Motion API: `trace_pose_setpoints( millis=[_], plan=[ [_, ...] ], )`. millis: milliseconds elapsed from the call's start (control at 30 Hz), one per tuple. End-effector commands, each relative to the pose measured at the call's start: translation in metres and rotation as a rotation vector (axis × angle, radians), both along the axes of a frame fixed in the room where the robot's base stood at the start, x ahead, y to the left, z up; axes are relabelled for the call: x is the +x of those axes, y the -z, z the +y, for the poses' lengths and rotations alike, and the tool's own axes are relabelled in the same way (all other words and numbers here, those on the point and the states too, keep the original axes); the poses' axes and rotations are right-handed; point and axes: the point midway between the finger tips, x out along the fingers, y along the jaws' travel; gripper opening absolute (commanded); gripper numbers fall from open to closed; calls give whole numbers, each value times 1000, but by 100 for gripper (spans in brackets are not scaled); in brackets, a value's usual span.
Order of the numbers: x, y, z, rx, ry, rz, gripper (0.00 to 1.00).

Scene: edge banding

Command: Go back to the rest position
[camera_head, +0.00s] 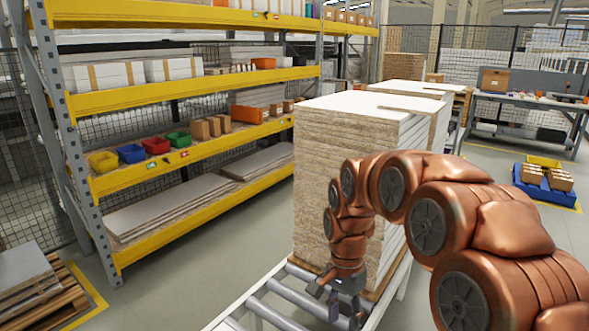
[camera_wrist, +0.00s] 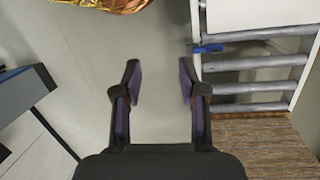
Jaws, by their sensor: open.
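My gripper (camera_wrist: 159,85) is open and empty in the wrist view, with its two fingers apart over bare grey floor. In the head view my copper-coloured arm arches in from the right, and my gripper (camera_head: 338,308) hangs pointing down in front of the board stack and close to the roller conveyor. Nothing is between the fingers. A small blue piece (camera_wrist: 208,48) sits on the conveyor's side rail, to the right of the fingers in the wrist view.
The roller conveyor (camera_head: 262,312) also shows in the wrist view (camera_wrist: 255,62). A tall chipboard stack (camera_head: 325,165) stands behind my gripper. A yellow-beamed shelf (camera_head: 190,90) with coloured bins is at left. A pallet (camera_head: 40,300) lies front left. The floor (camera_head: 180,285) between is clear.

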Motion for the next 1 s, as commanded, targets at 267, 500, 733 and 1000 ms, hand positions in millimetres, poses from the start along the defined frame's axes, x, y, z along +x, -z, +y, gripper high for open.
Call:
trace_pose_setpoints(
  millis=[267, 500, 733, 1000],
  plan=[
    [-61, -27, -23, 47, -195, -17, 42],
    [-118, -38, -41, 78, -360, -24, 42],
    [-171, -42, -56, 104, -506, -36, 42],
    [-234, -36, -70, 129, -663, -45, 42]
  ],
)
